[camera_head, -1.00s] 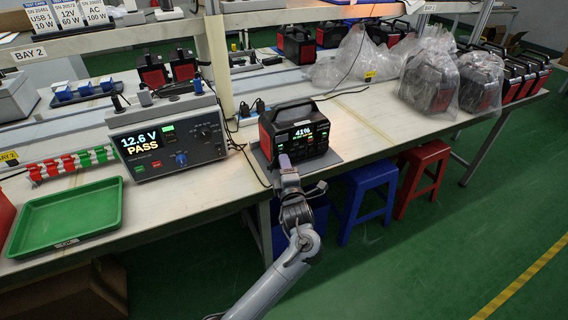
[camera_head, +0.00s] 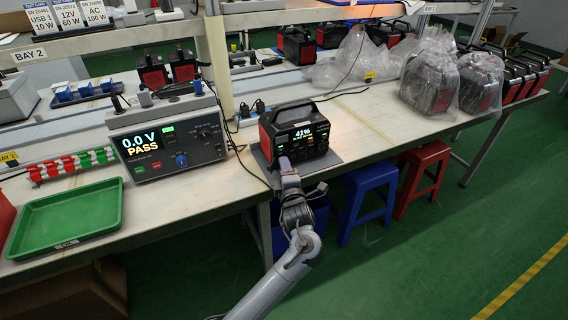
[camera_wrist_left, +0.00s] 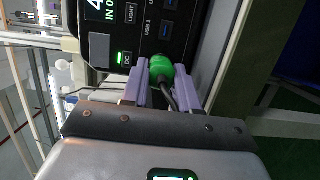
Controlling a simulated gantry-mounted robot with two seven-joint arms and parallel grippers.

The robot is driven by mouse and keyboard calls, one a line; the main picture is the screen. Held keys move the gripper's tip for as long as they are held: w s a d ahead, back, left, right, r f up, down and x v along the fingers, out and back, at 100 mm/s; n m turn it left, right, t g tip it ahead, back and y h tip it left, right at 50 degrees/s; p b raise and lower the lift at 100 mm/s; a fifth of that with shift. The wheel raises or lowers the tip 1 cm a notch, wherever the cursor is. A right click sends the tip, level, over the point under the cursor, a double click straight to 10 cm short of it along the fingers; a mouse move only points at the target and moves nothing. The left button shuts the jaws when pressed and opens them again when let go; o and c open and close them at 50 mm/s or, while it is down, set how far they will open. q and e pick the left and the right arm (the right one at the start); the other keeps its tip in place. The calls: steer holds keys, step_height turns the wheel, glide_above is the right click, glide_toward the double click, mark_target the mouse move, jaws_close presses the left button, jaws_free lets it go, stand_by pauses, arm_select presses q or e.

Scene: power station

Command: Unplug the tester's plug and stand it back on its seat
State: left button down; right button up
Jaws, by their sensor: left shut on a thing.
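The tester (camera_head: 168,150) stands left of centre on the bench and reads 0.0 V and PASS. The black and red power station (camera_head: 296,132) sits to its right on a grey mat, its screen lit at 41%. My left gripper (camera_head: 287,165) is at the station's front face. In the left wrist view its two purple fingers are shut on the green plug (camera_wrist_left: 160,69), whose dark cable runs back between them. The plug's tip is close to the panel beside the DC button; any gap there is hidden. I cannot tell which spot is the plug's seat. My right gripper is not in view.
A green tray (camera_head: 66,222) lies at the bench's front left, near a red and green rack (camera_head: 72,165). A power strip (camera_head: 256,112) with plugs is behind the station. Bagged stations (camera_head: 430,82) stand at right. Bench between tester and station is mostly clear, with a black cable.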

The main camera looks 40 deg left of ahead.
arm_select(q)
steer(key=shift+s+d, duration=0.1)
steer(key=shift+d, duration=0.1)
steer(key=shift+d, duration=0.15)
steer(key=shift+s+d, duration=0.1)
steer(key=shift+d, duration=0.05)
steer(key=shift+w+d+p+v, duration=0.15)
steer(key=shift+p+v, duration=0.15)
steer(key=shift+v, duration=0.45)
steer(key=shift+w+d+p+v, duration=0.15)
steer(key=shift+p+v, duration=0.1)
steer(key=shift+v, duration=0.55)
steer(key=shift+a, duration=0.1)
